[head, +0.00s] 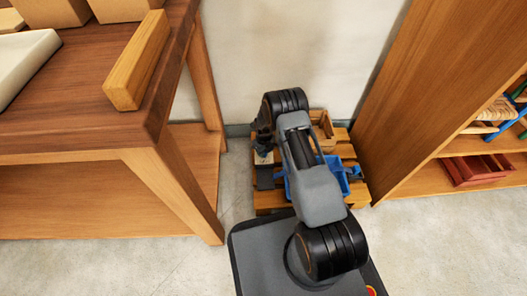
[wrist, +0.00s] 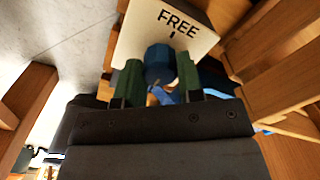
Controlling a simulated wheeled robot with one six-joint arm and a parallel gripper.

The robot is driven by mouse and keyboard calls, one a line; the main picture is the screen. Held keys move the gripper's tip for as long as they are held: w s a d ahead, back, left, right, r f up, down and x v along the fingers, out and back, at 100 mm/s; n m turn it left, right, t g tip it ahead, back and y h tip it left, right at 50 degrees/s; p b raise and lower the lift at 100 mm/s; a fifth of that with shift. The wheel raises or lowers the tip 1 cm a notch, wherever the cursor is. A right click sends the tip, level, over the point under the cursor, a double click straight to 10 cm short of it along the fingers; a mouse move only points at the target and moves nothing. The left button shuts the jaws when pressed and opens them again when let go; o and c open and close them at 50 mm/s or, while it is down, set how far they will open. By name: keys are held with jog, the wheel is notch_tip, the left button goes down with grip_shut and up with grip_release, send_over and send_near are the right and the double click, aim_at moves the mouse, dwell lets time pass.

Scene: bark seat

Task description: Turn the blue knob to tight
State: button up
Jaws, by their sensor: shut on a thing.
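The blue knob (wrist: 158,64) shows in the wrist view, on a pale panel (wrist: 140,38) with the word FREE and a short dark tick under it. My gripper (wrist: 158,70) has its two green fingers on either side of the knob and is shut on it. No pointer on the knob can be made out, and no word tight is in view. In the head view my arm reaches down over a wooden pallet, and the knob and panel are hidden or too small to tell.
In the head view, the slatted wooden pallet (head: 268,199) holds a blue bin (head: 355,184). A wooden table (head: 110,135) with a wooden block (head: 138,62) stands left. A shelf unit (head: 440,85) with a red crate (head: 477,170) stands right. The wall is close behind.

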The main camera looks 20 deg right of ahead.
dwell(0.3)
jog(key=o, duration=0.9)
notch_tip(320, 180, up, 14)
jog(key=p, duration=0.6)
jog(key=shift+f, duration=0.1)
